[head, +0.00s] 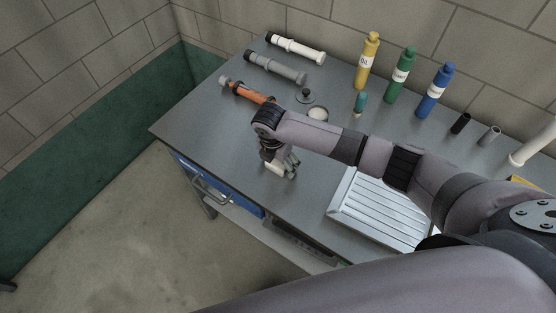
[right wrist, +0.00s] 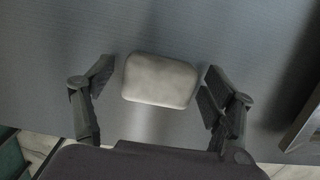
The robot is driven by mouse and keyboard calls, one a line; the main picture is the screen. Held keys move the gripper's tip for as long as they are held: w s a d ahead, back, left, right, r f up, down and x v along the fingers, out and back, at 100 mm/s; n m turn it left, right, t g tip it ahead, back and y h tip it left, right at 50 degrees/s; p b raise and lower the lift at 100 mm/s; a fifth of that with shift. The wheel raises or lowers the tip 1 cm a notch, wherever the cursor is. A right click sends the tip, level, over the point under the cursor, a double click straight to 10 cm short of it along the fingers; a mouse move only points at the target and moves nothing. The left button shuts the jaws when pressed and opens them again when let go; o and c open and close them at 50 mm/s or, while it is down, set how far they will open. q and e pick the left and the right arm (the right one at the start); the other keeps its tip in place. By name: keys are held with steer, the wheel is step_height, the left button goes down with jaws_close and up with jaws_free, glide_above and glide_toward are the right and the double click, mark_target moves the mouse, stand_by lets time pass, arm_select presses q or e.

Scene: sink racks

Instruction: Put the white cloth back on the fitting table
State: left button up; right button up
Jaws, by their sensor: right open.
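The white cloth (right wrist: 160,80) shows in the right wrist view as a small, pale, rounded folded pad. It lies on the grey fitting table (head: 228,130) near its front edge, and part of it shows in the head view (head: 272,168) under my right gripper (head: 283,165). My right gripper is open, with its two fingers (right wrist: 160,100) on either side of the cloth. Narrow gaps show between the cloth and both fingers. My left gripper is out of view.
A ribbed metal drainer tray (head: 375,215) lies right of the gripper. Behind stand yellow (head: 368,62), green (head: 400,78) and blue (head: 435,92) bottles. Pipe pieces, including an orange-handled tool (head: 248,92), lie at the back left. A round white tub (head: 318,114) stands behind my arm.

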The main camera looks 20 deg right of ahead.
mark_target(274, 165)
steer(key=shift+r, duration=0.1)
step_height(274, 165, up, 12)
steer(key=s+a+b, duration=0.1)
steer(key=shift+a+b, duration=0.25)
steer(key=shift+b, duration=0.1)
stand_by(0.4)
